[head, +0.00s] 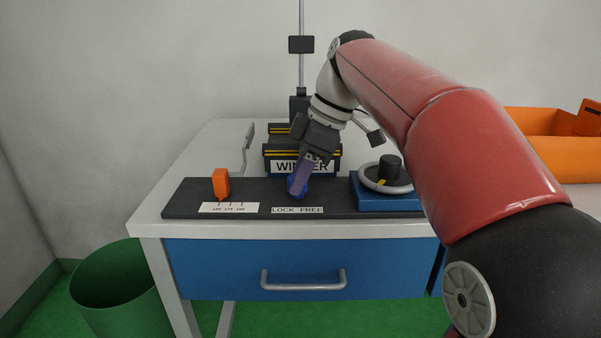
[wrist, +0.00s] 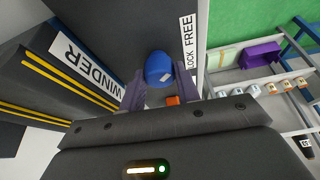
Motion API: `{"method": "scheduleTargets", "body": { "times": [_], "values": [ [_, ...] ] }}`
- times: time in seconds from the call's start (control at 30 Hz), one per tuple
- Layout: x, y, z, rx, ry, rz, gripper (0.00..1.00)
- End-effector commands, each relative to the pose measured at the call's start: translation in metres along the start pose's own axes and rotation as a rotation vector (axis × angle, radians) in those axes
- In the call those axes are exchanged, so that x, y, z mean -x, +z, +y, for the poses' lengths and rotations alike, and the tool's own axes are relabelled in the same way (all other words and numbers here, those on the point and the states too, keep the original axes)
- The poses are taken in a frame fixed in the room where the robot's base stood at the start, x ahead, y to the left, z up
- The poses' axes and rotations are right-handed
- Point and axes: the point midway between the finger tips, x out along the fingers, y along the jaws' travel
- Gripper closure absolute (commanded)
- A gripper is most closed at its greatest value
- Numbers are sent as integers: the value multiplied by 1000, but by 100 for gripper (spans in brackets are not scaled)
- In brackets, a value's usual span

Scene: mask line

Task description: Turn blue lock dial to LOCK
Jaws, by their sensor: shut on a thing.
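The blue lock dial (head: 297,185) stands on a dark panel (head: 335,205) at the front of the bench. The "LOCK FREE" label (head: 297,210) is just in front of it. My gripper (head: 300,180) reaches down over the dial and is shut on it, hiding much of it in the head view. In the wrist view the dial (wrist: 159,68) sits between the two fingers, with a small white mark on its top. The same label (wrist: 189,42) lies beside it there. I cannot tell which word the dial points to.
An orange slider (head: 221,184) stands on a scale at the panel's left. A block marked "WINDER" (head: 290,167) is behind the dial. A blue base with a grey handwheel (head: 386,192) is at the right. A green bin (head: 115,290) stands on the floor at left.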

Motion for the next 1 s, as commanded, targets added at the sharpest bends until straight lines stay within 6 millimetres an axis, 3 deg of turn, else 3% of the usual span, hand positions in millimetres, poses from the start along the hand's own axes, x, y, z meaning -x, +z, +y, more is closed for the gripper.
{"method": "scheduleTargets", "body": {
  "times": [1.0],
  "values": [
    [0,-2,-6,-813,339,-2,91]
  ]
}}
